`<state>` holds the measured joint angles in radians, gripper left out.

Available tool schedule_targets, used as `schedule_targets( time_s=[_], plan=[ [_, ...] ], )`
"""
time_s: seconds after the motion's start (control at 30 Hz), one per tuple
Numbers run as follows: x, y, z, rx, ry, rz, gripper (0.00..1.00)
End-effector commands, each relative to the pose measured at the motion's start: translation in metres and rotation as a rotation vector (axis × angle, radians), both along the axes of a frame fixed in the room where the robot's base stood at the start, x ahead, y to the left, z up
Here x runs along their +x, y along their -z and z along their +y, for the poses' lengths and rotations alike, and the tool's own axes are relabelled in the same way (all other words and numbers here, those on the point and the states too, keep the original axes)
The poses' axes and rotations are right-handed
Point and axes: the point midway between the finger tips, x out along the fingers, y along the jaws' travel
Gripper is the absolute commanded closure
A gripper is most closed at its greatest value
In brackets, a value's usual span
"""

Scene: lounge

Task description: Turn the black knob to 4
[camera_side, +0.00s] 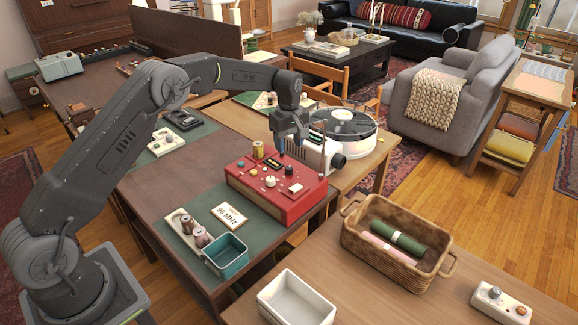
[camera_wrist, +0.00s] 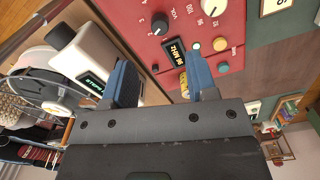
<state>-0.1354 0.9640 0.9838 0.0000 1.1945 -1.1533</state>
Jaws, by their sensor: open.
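The black knob (camera_side: 289,170) stands on top of the red radio box (camera_side: 262,203). In the wrist view, the black knob (camera_wrist: 160,24) is near the top, with small marks around it and VOL beside it. Its pointer setting is too small to read. My gripper (camera_side: 291,150) is open above the box's back edge, behind the knob in the side view. In the wrist view, my gripper (camera_wrist: 162,78) has its two blue fingers apart, with nothing held between them. The knob lies beyond the fingertips, apart from them.
A cream knob (camera_side: 270,181), a lit display (camera_wrist: 180,53) and coloured buttons share the box top. A gold cylinder (camera_side: 258,149) stands at its back left. A white device (camera_side: 322,155) and a turntable (camera_side: 345,127) are behind. A 96 MHz card (camera_side: 230,215) lies in front.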

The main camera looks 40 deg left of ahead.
Motion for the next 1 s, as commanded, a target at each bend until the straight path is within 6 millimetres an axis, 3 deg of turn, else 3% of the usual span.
schedule_targets(
  time_s=[0.2,0.4,0.87,1.0],
  plan=[
    [-0.001,0.046,0.0,0.0,0.001,0.003,0.47],
    [0.0,0.074,0.0,0.0,0.001,0.001,0.47],
    [0.0,0.086,0.0,0.001,0.002,-0.001,0.47],
    [0.0,0.085,0.0,0.001,0.002,-0.001,0.61]
  ],
)
